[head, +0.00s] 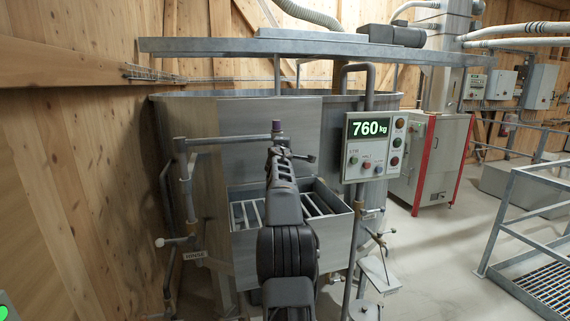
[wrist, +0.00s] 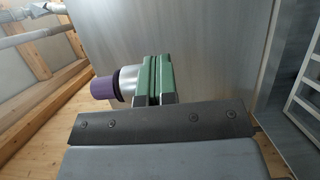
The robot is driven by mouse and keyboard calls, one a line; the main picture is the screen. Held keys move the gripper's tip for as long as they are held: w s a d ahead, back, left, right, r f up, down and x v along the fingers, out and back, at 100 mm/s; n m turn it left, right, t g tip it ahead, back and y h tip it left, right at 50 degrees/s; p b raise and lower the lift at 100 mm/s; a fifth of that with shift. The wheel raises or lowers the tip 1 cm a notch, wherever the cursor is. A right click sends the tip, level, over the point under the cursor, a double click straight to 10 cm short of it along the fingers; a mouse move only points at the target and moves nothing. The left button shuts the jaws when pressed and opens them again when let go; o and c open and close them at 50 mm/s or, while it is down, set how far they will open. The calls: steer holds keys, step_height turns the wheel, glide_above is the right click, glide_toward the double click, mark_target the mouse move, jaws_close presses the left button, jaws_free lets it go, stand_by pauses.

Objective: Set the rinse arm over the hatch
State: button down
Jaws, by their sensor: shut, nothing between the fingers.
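The rinse arm (head: 230,139) is a thin grey pipe reaching right from an upright post on the mixer's left side. A purple-capped end (head: 278,126) shows at its right end, just beyond my gripper (head: 279,150). In the wrist view the purple cap (wrist: 103,88) and a silver collar sit left of my green-padded gripper (wrist: 158,78), whose fingers are together and hold nothing. I cannot tell whether they touch the collar. The hatch (head: 333,212) is an open metal box with bars, lower down in the mixer's front. My arm hides its middle.
A control panel (head: 372,146) reading 760 kg stands right of the hatch on a post. A label (head: 193,255), apparently "RINSE", is at lower left beside a valve handle. A wooden wall (head: 75,180) closes the left. Floor is open at right, before a railing (head: 510,215).

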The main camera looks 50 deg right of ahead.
steer(key=s+a+b, duration=0.3)
steer(key=s, duration=0.9)
steer(key=shift+s, duration=0.35)
steer(key=w+a+f+m+y, duration=0.15)
steer(key=a+f, duration=0.25)
steer(key=a, duration=0.6)
steer(key=w+a+f+m+g+y, duration=0.1)
steer(key=a+f+m+y, duration=0.2)
steer(key=a, duration=0.6)
steer(key=w+a+f+m+y, duration=0.1)
steer(key=a+f+y, duration=0.2)
steer(key=a+f, duration=0.5)
steer(key=s+a+f+g+y, duration=0.1)
steer(key=s+a+f, duration=0.3)
steer(key=a, duration=0.4)
steer(key=s+a+f+m+g+y, duration=0.1)
steer(key=s+a+f+y, duration=0.3)
steer(key=a, duration=0.4)
steer(key=s+a+f+g+y, duration=0.2)
steer(key=s+a+f, duration=0.3)
steer(key=a, duration=0.3)
steer(key=shift+s+a+g, duration=0.3)
steer(key=shift+s+a, duration=0.05)
steer(key=shift+s, duration=0.3)
steer(key=c, duration=1.9)
jaws_free()
steer(key=shift+y, duration=0.25)
